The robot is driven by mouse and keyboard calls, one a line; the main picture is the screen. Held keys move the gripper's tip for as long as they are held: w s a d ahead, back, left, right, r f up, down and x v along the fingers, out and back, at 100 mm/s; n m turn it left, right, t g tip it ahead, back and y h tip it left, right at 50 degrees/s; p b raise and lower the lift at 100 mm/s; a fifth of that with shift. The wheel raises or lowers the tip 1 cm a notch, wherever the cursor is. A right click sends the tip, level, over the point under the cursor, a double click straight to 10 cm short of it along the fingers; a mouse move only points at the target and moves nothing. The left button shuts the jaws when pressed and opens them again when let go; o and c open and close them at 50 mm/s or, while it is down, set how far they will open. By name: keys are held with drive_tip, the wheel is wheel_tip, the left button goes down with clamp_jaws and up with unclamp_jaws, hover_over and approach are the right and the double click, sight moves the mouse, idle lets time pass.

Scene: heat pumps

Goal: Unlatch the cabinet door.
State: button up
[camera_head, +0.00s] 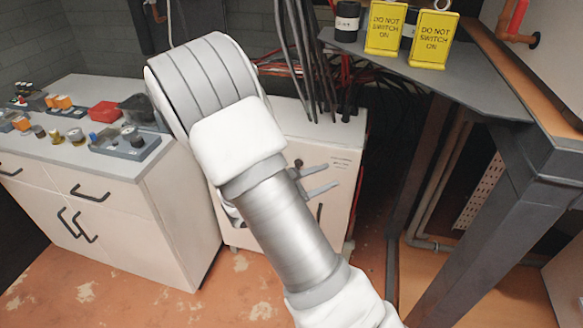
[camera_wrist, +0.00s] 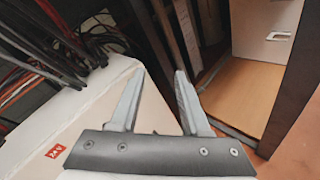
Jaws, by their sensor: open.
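The white cabinet (camera_head: 335,150) stands in the middle of the head view, with cables entering its top and a small printed label on its front. A small dark round fitting (camera_head: 298,163) shows on its front, close beside my gripper; I cannot tell if it is the latch. A dark upright handle (camera_head: 319,212) is partly visible lower on the front. My gripper (camera_head: 333,175) is open and empty in front of the cabinet, its fingers pointing right. In the wrist view my gripper (camera_wrist: 155,72) is beside the white cabinet (camera_wrist: 92,112). My arm hides much of the door.
A white counter (camera_head: 80,160) with drawers and small parts on top stands at left. Dark cables (camera_head: 305,60) hang above the cabinet.

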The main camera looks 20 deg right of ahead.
drive_tip(key=w+a+f+n+t+y+b, duration=0.1)
drive_tip(key=w+a+f+n+t+y, duration=0.15)
drive_tip(key=f+n, duration=0.2)
drive_tip(key=w+a+f+n+t+y+b, duration=0.1)
drive_tip(key=w+a+f+n+t, duration=0.25)
drive_tip(key=f, duration=0.25)
drive_tip(key=w+a+f+n+t+y+b, duration=0.1)
drive_tip(key=w+a+f+n+t+y, duration=0.1)
drive_tip(key=w+a+f+n+t, duration=0.25)
drive_tip(key=s+d+f+b+x, duration=0.1)
drive_tip(key=x, duration=0.7)
drive_tip(key=d+b+x, duration=0.1)
drive_tip(key=d+x, duration=0.1)
drive_tip(key=x, duration=0.6)
drive_tip(key=shift+s+f+n, duration=0.2)
drive_tip(key=shift+f+n, duration=0.15)
drive_tip(key=shift+g, duration=0.25)
drive_tip(key=shift+c, duration=0.2)
clamp_jaws()
